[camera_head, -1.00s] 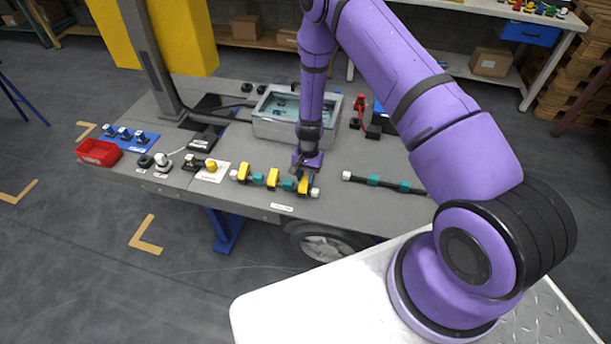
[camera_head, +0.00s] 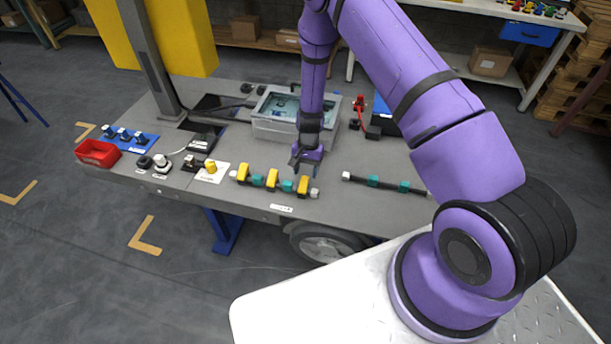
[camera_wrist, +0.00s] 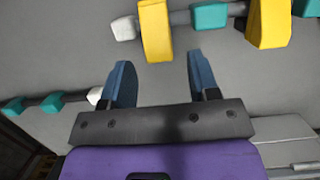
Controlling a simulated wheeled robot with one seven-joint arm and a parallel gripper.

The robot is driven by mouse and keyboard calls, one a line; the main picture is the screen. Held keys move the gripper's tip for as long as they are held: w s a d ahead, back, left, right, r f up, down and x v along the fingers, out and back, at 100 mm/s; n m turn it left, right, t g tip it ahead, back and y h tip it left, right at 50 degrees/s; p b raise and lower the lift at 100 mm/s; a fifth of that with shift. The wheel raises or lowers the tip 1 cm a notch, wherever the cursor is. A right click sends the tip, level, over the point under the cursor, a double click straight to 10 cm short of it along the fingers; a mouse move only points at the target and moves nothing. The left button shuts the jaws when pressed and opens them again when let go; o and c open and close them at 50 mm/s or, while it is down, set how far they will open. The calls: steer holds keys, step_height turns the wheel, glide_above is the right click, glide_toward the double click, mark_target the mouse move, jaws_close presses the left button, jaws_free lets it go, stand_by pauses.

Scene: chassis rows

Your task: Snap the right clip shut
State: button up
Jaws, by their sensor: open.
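The right clip (camera_head: 302,187) is a yellow block at the right end of a dark bar, beside that bar's white end piece (camera_head: 314,193). It also shows in the wrist view, as the yellow clip (camera_wrist: 155,30) just beyond my fingertips. The middle clip (camera_head: 272,179) and left clip (camera_head: 242,173) sit on the same bar, with teal blocks (camera_head: 287,186) between. My gripper (camera_head: 300,168) is open and empty, a little above and behind the right clip. In the wrist view its blue fingers (camera_wrist: 158,68) are apart. I cannot tell whether the right clip is fully closed.
A second bar with teal blocks (camera_head: 373,181) lies to the right. A grey open box (camera_head: 265,130) stands behind. A yellow knob (camera_head: 211,166) on a white card and a red bin (camera_head: 97,152) are at left. Bare table lies between the two bars.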

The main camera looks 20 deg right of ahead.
steer(key=v, duration=0.8)
steer(key=s+d+r+n+t, duration=0.15)
steer(key=s+r, duration=0.25)
steer(key=r, duration=1.3)
steer(key=s+r+n+t, duration=0.2)
steer(key=s+r, duration=0.1)
steer(key=r, duration=1.4)
steer(key=s+d+r+n+t, duration=0.1)
steer(key=s+r, duration=0.4)
steer(key=s, duration=0.3)
steer(key=s+d+r+n+t+h, duration=0.1)
steer(key=s+r, duration=0.4)
steer(key=s, duration=0.4)
steer(key=s+d+r+n+t, duration=0.1)
steer(key=s+r+t, duration=0.1)
steer(key=s+r, duration=0.3)
steer(key=s, duration=0.3)
steer(key=shift+s+n+h, duration=0.3)
steer(key=shift+n+h, duration=0.05)
steer(key=shift+h, duration=0.05)
steer(key=shift+r, duration=0.1)
